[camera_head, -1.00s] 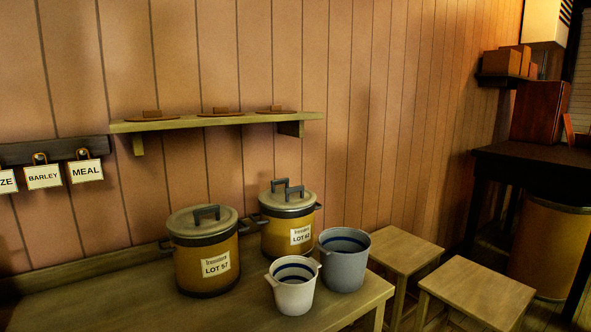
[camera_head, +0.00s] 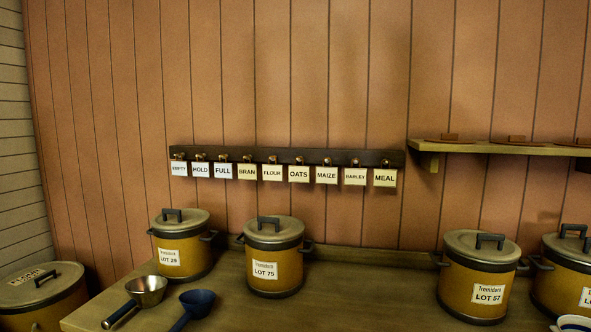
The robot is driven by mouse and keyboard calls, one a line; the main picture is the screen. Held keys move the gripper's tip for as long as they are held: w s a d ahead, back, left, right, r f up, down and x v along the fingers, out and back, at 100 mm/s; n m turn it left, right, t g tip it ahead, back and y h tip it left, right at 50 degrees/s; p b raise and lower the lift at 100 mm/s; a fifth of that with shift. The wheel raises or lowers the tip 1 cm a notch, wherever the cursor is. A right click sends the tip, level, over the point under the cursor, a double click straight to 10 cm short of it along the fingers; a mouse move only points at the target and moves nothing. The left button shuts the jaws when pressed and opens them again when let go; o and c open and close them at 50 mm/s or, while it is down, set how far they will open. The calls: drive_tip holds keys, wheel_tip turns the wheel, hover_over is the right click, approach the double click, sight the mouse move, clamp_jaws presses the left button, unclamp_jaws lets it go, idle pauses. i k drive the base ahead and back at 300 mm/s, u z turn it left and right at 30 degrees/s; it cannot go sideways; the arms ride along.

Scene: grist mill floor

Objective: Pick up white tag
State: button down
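Several tags hang in a row from hooks on a dark wall rail (camera_head: 285,156). Three at the left end look whiter than the rest: the EMPTY tag (camera_head: 179,169), the HOLD tag (camera_head: 201,170) and the FULL tag (camera_head: 222,171). The others are cream, among them the BRAN tag (camera_head: 247,172), the OATS tag (camera_head: 299,174) and the MEAL tag (camera_head: 385,178). My gripper does not show in this view.
Below the rail, a bench (camera_head: 345,290) holds lidded yellow pots, including the LOT 75 pot (camera_head: 275,285) and the LOT 57 pot (camera_head: 468,300). A metal scoop (camera_head: 147,290) and a blue scoop (camera_head: 197,300) lie at its front left. A shelf (camera_head: 470,147) juts out at right.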

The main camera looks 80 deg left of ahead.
sight(199, 169)
drive_tip(key=z, duration=1.35)
drive_tip(key=i, duration=0.75)
drive_tip(key=u, duration=4.6)
drive_tip(key=i, duration=0.5)
drive_tip(key=z, duration=0.05)
